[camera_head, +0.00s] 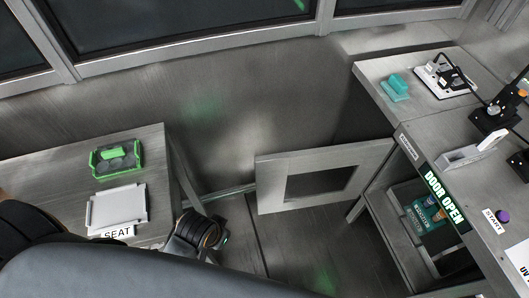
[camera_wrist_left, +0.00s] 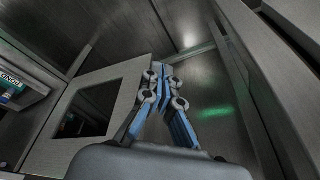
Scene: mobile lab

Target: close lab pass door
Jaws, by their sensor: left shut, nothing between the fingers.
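The pass door (camera_head: 269,187) is a grey metal panel with a square window opening. It stands open, swung out to the left from the bench on the right, above the floor. A lit sign reading DOOR OPEN (camera_head: 443,197) is on the bench front. In the left wrist view the door (camera_wrist_left: 128,75) lies just left of my left gripper (camera_wrist_left: 160,68). The gripper's blue fingers are shut and empty; I cannot tell whether they touch the door. In the head view part of my left arm shows between table and door, its fingers not visible. My right gripper is not in view.
The open compartment below the right bench holds a teal rack (camera_head: 418,215) with small bottles. A START button (camera_head: 502,215) is on the bench. Bare floor lies below the door.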

